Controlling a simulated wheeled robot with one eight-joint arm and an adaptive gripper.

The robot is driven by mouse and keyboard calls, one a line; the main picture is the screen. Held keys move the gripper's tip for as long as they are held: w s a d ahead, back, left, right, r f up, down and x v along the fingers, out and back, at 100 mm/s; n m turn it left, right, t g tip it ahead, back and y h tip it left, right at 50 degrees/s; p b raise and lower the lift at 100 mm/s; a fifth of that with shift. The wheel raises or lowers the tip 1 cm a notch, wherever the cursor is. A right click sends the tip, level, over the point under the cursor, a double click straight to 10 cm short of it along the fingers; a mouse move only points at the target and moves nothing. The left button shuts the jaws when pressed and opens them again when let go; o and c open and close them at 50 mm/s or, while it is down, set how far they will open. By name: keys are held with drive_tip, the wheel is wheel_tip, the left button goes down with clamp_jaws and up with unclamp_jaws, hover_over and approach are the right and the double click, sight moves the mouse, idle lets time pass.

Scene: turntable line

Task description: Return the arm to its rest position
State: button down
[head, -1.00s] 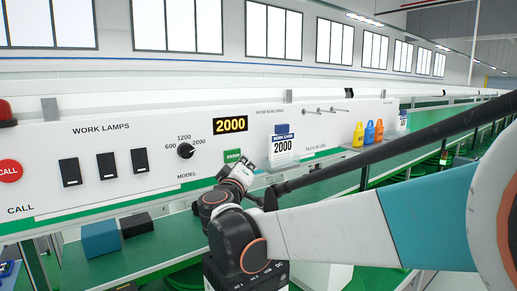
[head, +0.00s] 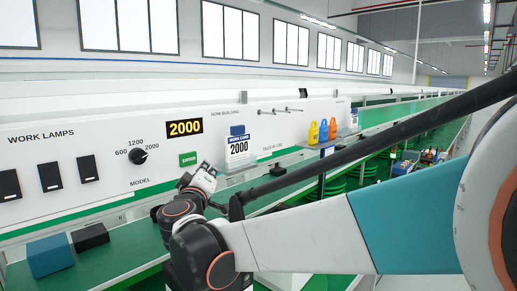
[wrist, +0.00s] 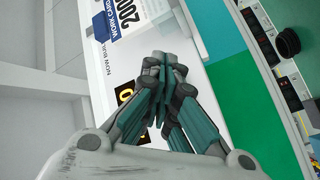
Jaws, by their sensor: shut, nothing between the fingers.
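My gripper (head: 206,167) is raised in front of the white panel, just right of the green button (head: 188,159) in the head view. In the wrist view my gripper (wrist: 164,68) has its teal and grey fingers closed together, with nothing between them. My white and teal arm reaches in from the right of the head view. The panel (head: 105,185) carries a model knob (head: 138,156), a display (head: 185,127) reading 2000 and a work card (head: 238,144) marked 2000.
A blue box (head: 50,255) and a black box (head: 90,237) sit on the green bench at lower left.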

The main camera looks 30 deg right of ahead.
drive_tip(key=s+d+f+m+g+y+b, duration=0.1)
drive_tip(key=s+d+f+g+b, duration=0.1)
drive_tip(key=s+f+b, duration=0.5)
drive_tip(key=s+d+f+m+g+b, duration=0.1)
drive_tip(key=s+d+f+g+b, duration=0.15)
drive_tip(key=f, duration=0.75)
drive_tip(key=s+d+f+m+g+y+b, duration=0.1)
drive_tip(key=s+d+f+g+b, duration=0.15)
drive_tip(key=s+f+b, duration=0.5)
drive_tip(key=s+a+f+g+y+b, duration=0.1)
drive_tip(key=s+a+f+y+b, duration=0.1)
drive_tip(key=s+f+b, duration=0.3)
drive_tip(key=s+a+f+y+b, duration=0.2)
drive_tip(key=s+a+f+b, duration=0.1)
drive_tip(key=f, duration=1.1)
drive_tip(key=s+a+f+m+g+y+b, duration=0.1)
drive_tip(key=s+a+f+y+b, duration=0.1)
drive_tip(key=s+f+b, duration=0.4)
wheel_tip(320, 180, down, 4)
drive_tip(key=shift+s+a+f+g+y+b, duration=0.15)
drive_tip(key=shift+s+a+g+y+b, duration=0.15)
drive_tip(key=shift+s+y+b, duration=0.1)
drive_tip(key=shift+w, duration=0.1)
